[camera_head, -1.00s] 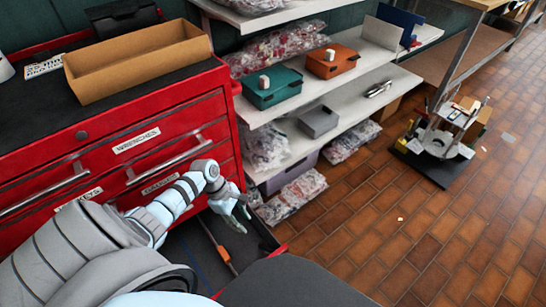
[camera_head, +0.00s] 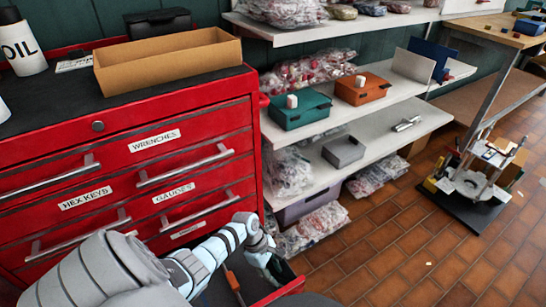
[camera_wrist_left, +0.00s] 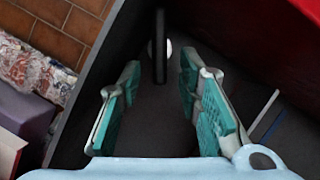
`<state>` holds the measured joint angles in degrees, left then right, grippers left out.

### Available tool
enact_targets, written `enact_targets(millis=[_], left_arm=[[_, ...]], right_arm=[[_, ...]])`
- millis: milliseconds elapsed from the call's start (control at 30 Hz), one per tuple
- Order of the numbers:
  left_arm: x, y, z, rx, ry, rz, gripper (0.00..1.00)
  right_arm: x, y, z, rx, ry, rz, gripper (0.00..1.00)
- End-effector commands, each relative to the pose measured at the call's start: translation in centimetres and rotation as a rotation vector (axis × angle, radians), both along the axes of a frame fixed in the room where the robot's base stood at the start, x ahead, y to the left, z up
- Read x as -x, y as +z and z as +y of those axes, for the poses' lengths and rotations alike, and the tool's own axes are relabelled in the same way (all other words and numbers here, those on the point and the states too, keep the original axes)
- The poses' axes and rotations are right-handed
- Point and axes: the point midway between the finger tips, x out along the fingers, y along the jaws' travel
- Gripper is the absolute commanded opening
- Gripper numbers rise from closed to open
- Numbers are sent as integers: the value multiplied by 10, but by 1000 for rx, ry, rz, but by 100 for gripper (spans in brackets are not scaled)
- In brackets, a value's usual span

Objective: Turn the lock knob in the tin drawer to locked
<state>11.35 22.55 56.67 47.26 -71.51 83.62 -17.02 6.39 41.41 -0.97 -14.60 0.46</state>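The bottom drawer (camera_head: 208,293) of the red tool chest stands open; its label cannot be read. My left gripper (camera_head: 274,275) is over the right part of this open drawer. In the left wrist view my gripper (camera_wrist_left: 160,82) is open, its two teal-padded fingers apart with nothing held. A dark upright bar (camera_wrist_left: 160,65), which looks like the lock knob, shows ahead between the fingers, with a white disc (camera_wrist_left: 167,48) behind it. Whether the fingers reach beside the bar cannot be told. In the head view the knob is hidden. My right gripper is not in view.
An orange-handled tool (camera_head: 232,281) lies in the open drawer. The closed drawers (camera_head: 130,190) rise above it. A shelf (camera_head: 350,135) with a teal box (camera_head: 300,110) and an orange box (camera_head: 362,88) stands to the right. The brick floor (camera_head: 400,240) is open.

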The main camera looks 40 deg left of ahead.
Motion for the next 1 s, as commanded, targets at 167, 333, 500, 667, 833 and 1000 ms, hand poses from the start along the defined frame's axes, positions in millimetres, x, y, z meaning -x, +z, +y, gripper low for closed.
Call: enact_targets(millis=[167, 333, 500, 667, 833, 1000], left_arm=[[0, 1, 0, 0, 0, 0, 8], [0, 1, 0, 0, 0, 0, 0], [-6, 0, 1, 1, -140, 0, 0], [-13, -2, 1, 1, -367, 0, 0], [-12, 0, 1, 0, -404, 1, 0], [-12, 0, 1, 0, -402, 1, 20]], right_arm=[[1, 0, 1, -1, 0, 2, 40], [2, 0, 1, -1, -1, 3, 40], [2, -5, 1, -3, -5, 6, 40], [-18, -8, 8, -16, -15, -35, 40], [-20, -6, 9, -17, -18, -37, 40], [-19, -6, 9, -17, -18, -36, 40]])
